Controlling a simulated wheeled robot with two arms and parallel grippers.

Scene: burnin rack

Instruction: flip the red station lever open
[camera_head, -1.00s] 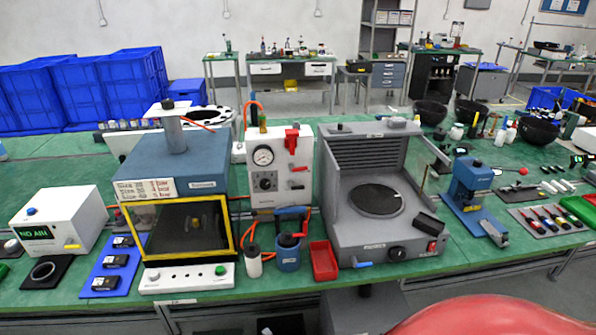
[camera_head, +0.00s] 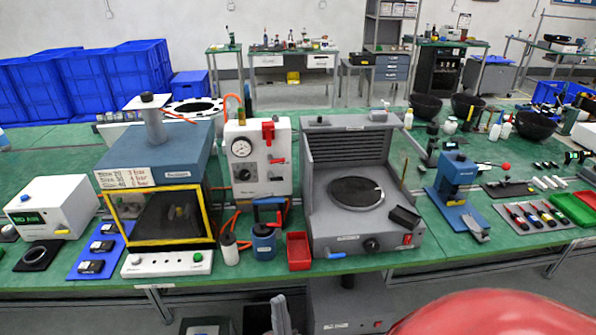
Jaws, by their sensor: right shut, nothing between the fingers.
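The white gauge station (camera_head: 256,183) stands at the middle of the bench. I cannot tell from here whether the red lever is open or closed. My left gripper is not in view.
A yellow-framed chamber (camera_head: 109,213) is left of the gauge station. A blue can (camera_head: 263,246) and red bin (camera_head: 298,252) stand in front of it. A grey machine (camera_head: 407,240) is close on its right. A blue press (camera_head: 455,180) stands farther right.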

